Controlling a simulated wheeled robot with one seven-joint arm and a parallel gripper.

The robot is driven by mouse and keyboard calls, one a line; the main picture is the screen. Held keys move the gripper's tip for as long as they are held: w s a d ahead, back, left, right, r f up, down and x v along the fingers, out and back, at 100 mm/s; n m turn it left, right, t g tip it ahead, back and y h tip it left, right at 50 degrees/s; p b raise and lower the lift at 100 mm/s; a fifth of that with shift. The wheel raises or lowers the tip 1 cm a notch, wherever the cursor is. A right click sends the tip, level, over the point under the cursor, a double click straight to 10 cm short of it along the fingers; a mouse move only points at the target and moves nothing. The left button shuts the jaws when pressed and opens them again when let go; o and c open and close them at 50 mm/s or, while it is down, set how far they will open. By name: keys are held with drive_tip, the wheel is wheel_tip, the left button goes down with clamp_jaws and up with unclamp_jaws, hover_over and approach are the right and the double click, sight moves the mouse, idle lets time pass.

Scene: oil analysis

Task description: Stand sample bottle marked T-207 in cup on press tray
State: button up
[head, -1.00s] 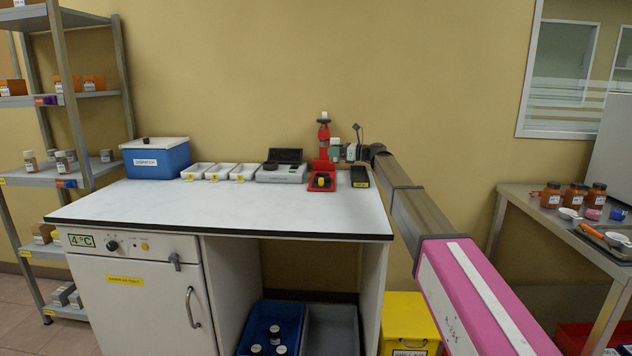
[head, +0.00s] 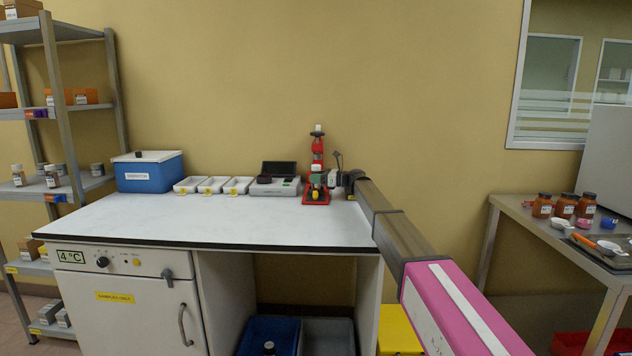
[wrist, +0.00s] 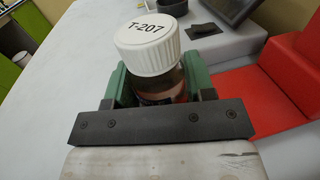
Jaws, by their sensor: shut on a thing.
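The sample bottle marked T-207 (wrist: 160,85) is brown glass with a white cap, and the cap label reads clearly in the wrist view. My gripper (wrist: 155,88) is shut on it, with green fingers on both sides of the body. In the head view my gripper (head: 318,179) is in front of the red press (head: 317,150), with the white cap above the fingers. The red press base (head: 316,201) lies below; its red surface (wrist: 270,100) is right of the bottle in the wrist view. I cannot make out the cup. The bottle's bottom is hidden.
A grey instrument with a black top (head: 276,188) stands just left of the press. Several white trays (head: 210,185) and a blue box (head: 147,172) sit further left. The front of the white bench (head: 220,220) is clear. Brown jars (head: 563,206) stand on the right table.

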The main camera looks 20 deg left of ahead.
drive_tip(key=shift+f, duration=0.55)
drive_tip(key=shift+f, duration=0.3)
drive_tip(key=o, duration=1)
drive_tip(key=shift+c, duration=0.2)
drive_tip(key=shift+r, duration=0.1)
drive_tip(key=shift+r, duration=0.3)
drive_tip(key=d, duration=1.2)
drive_tip(key=shift+w+f, duration=0.1)
drive_tip(key=shift+w, duration=0.15)
drive_tip(key=shift+d, duration=0.1)
